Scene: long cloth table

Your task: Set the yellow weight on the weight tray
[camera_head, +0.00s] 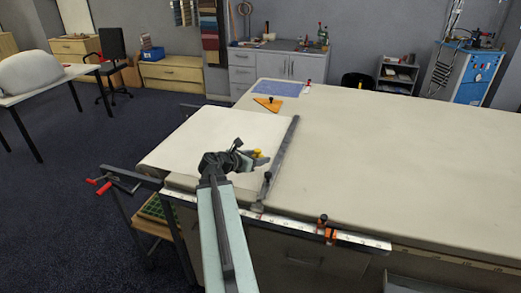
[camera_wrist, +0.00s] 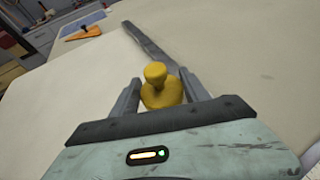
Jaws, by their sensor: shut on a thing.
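The yellow weight (camera_head: 257,153) is in my gripper (camera_head: 254,160) above the near left part of the cloth table. In the wrist view the yellow weight (camera_wrist: 156,91), with its round knob on top, sits upright between the two grey fingers of my gripper (camera_wrist: 160,95). Its underside is hidden, so I cannot tell whether it touches the cloth. A green gridded tray (camera_head: 158,208) stands low beside the table's left front corner, on a wooden stand; it may be the weight tray, but I cannot be sure.
A dark straight bar (camera_head: 281,156) lies across the table just right of my gripper. An orange triangular piece (camera_head: 268,104) and a blue mat (camera_head: 281,88) lie at the far end. A rail with red-handled clamps (camera_head: 103,186) juts out left. The table's right side is clear.

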